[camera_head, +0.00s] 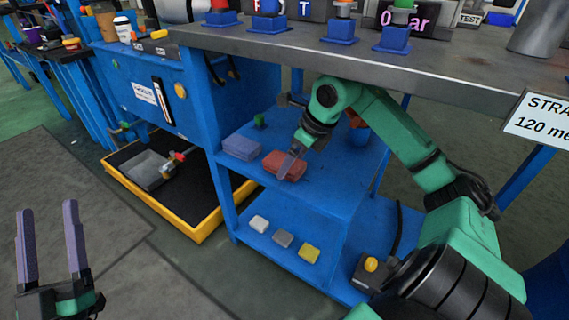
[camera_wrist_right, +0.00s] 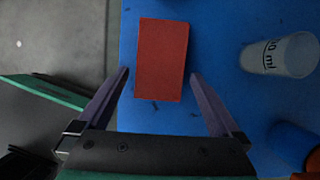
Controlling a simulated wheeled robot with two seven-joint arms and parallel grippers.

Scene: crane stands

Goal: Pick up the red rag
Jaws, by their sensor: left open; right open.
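The red rag (camera_head: 284,165) lies folded on the blue upper shelf under the workbench. In the right wrist view the red rag (camera_wrist_right: 162,60) is a flat rectangle, with its near end between the tips of my fingers. My right gripper (camera_wrist_right: 160,75) is open, one finger on each side of the rag, with gaps showing on both sides. In the head view my right gripper (camera_head: 294,158) is over the rag and hides part of it. My left gripper (camera_head: 46,215) is open and empty at the lower left, above the floor.
A purple-blue folded cloth (camera_head: 241,147) lies left of the rag. The lower shelf (camera_head: 270,245) holds several small pads. A yellow-edged tray (camera_head: 195,232) is on the floor. The bench top (camera_head: 460,68) overhangs the shelf.

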